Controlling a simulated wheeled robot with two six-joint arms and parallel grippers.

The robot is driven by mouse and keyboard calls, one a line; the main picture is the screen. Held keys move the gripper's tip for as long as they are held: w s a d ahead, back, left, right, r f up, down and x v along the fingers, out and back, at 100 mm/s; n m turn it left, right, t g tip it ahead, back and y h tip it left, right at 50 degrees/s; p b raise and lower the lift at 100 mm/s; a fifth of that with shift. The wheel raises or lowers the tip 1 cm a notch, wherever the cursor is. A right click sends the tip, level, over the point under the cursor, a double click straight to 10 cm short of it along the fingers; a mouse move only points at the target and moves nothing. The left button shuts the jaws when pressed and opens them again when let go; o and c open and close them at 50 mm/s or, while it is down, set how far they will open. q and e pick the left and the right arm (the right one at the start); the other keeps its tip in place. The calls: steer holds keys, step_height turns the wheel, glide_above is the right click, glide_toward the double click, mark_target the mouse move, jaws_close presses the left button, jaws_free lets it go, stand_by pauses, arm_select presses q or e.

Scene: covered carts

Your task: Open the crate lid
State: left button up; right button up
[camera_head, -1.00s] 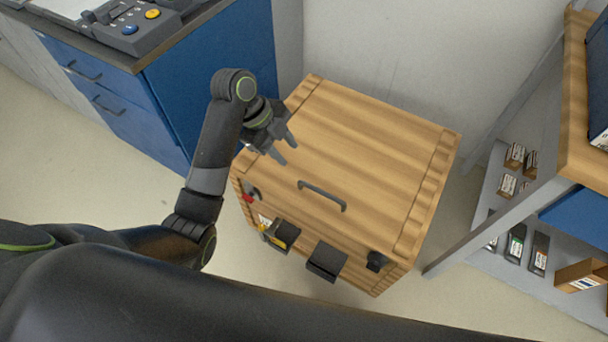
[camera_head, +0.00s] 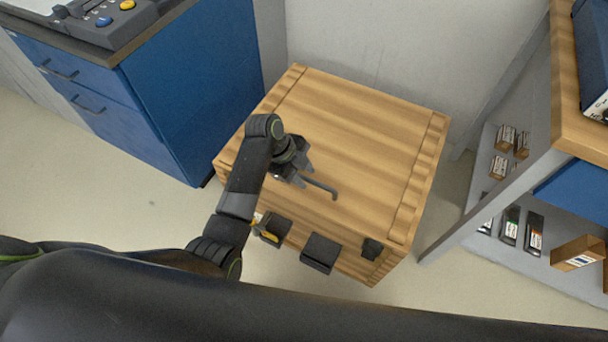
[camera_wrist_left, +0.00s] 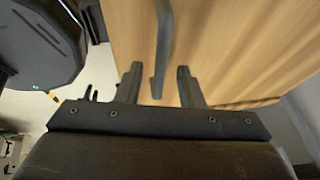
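The wooden crate (camera_head: 400,240) stands on the floor with its plank lid (camera_head: 350,125) lying shut on top. A dark bar handle (camera_head: 322,187) sits near the lid's front edge, partly hidden by my gripper. My left gripper (camera_head: 303,176) is over the front left of the lid, at the handle's left end. In the left wrist view the handle (camera_wrist_left: 163,45) runs between the two separated fingers (camera_wrist_left: 158,72), with a gap on each side. Whether the fingers touch it cannot be told. My right gripper is not in view.
Black latch-like fittings (camera_head: 321,252) are on the crate's front. A blue cabinet (camera_head: 195,95) stands close on the left, a wall behind. A grey shelf unit (camera_head: 495,215) with small boxes is on the right. Floor is open in front of the crate.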

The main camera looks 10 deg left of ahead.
arm_select(q)
steer(key=shift+d+f, duration=0.15)
steer(key=shift+f, duration=0.1)
steer(key=shift+c, duration=0.2)
jaws_close()
steer(key=shift+r, duration=0.1)
